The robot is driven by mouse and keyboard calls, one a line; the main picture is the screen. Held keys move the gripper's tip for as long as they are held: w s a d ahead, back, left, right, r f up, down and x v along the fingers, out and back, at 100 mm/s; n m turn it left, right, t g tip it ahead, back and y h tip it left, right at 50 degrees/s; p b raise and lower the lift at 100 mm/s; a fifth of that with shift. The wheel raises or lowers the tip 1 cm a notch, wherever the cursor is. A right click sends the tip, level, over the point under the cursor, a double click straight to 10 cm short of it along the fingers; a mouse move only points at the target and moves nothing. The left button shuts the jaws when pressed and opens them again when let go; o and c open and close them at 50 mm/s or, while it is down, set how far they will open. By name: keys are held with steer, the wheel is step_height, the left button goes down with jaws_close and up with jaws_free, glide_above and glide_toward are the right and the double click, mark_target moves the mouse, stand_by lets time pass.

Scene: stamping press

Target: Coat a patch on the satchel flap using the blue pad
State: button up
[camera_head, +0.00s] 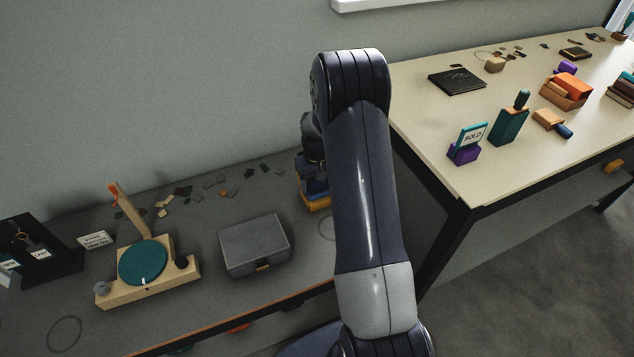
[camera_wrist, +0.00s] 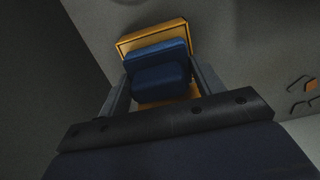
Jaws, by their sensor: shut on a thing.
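My gripper (camera_wrist: 161,88) is shut on the blue pad (camera_wrist: 158,78), a dark blue block with a wider blue part beyond it. The pad is at a yellow tray (camera_wrist: 178,27); I cannot tell whether it touches the tray. In the head view the blue pad (camera_head: 315,187) shows just above the yellow tray (camera_head: 318,205), partly hidden by my arm. A grey case with a small tan clasp (camera_head: 254,243), which looks like the satchel, lies flat on the dark bench, left of my gripper. Its top looks plain grey.
A wooden press with a round teal plate (camera_head: 142,263) stands left of the case. Several small scraps (camera_head: 183,191) lie behind it. A black display (camera_head: 42,254) is at the far left. A cream table (camera_head: 430,130) with boxes and bottles stands to the right.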

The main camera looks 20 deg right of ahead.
stand_by(0.4)
steer(key=shift+r+p, duration=2.3)
steer(key=shift+r, duration=1.2)
